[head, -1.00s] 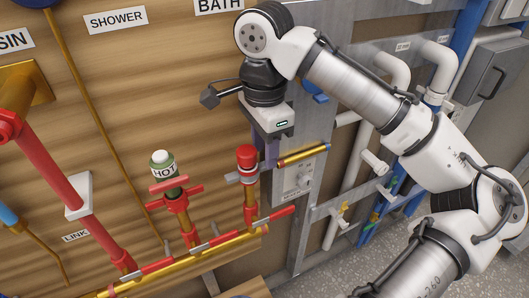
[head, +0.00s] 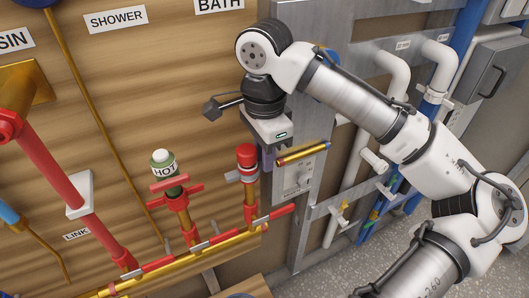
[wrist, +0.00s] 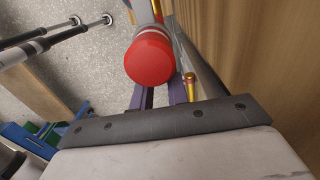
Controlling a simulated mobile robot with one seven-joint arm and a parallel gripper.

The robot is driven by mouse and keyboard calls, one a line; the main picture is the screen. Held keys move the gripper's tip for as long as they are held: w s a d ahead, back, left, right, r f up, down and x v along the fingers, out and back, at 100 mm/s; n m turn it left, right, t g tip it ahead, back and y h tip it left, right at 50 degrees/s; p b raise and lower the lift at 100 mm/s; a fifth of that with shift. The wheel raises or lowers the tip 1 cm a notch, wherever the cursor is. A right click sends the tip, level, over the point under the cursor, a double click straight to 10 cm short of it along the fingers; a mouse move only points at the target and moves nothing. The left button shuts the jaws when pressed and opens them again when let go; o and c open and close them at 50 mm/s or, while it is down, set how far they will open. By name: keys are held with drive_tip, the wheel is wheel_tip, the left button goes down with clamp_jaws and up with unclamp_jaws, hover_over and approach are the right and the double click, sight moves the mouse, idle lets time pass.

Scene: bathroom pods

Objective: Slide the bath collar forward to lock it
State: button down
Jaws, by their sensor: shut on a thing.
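A grey collar (head: 247,178) sits around the post just below the cap. My gripper (head: 267,160) is pointing down at the right side of the post, its purple fingers close beside the collar. In the wrist view, the red cap (wrist: 150,57) hides the place between the fingertips. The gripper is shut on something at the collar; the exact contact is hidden.
A brass tube with a blue end (head: 302,152) lies just right of my fingers. White pipes (head: 345,205) and a grey metal frame stand to the right.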

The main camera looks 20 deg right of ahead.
drive_tip(key=shift+r+p, duration=0.95)
drive_tip(key=shift+p, duration=0.1)
drive_tip(key=shift+w+f, duration=0.1)
drive_tip(key=c, duration=1.4)
unclamp_jaws()
drive_tip(key=shift+o, duration=0.2)
wheel_tip(320, 180, up, 14)
drive_tip(key=b, duration=0.1)
drive_tip(key=shift+f, duration=0.1)
